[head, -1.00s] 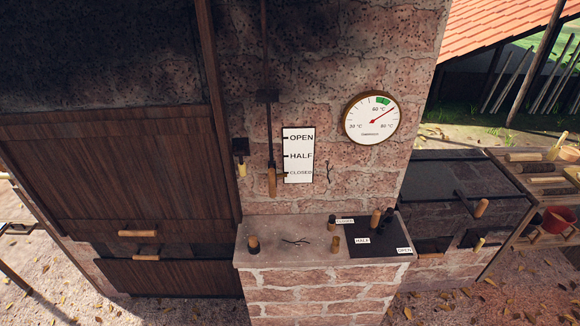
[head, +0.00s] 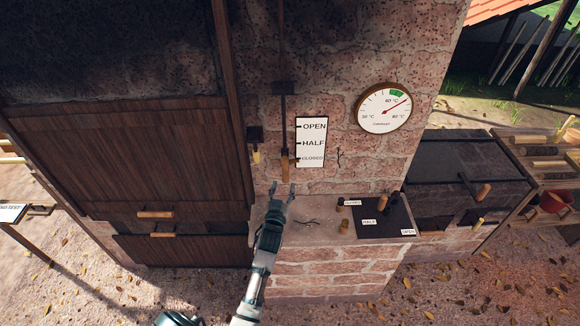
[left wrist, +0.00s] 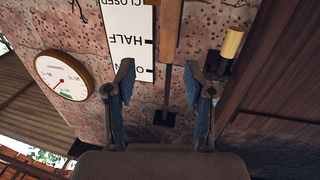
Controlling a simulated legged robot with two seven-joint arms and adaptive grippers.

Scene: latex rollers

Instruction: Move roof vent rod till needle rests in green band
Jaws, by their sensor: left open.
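The roof vent rod (head: 284,125) hangs upright on the brick wall, its wooden handle (head: 285,161) level with CLOSED on the white OPEN/HALF/CLOSED plate (head: 312,142). The round gauge (head: 384,108) is to the right; its red needle points up and right, past the green band (head: 397,93) on the 80 °C side. My left gripper (head: 281,190) is open just below the handle. In the left wrist view, which is upside down, the handle (left wrist: 170,30) shows beyond and between the open fingers (left wrist: 160,85), apart from them. My right gripper is not in view.
A brick ledge (head: 285,245) juts out below, with a dark labelled plate (head: 385,220) and small wooden-handled levers. A short dark bracket with a yellow handle (head: 256,156) is just left of the rod. Wooden doors (head: 120,150) fill the left. A stove-like block (head: 460,165) stands right.

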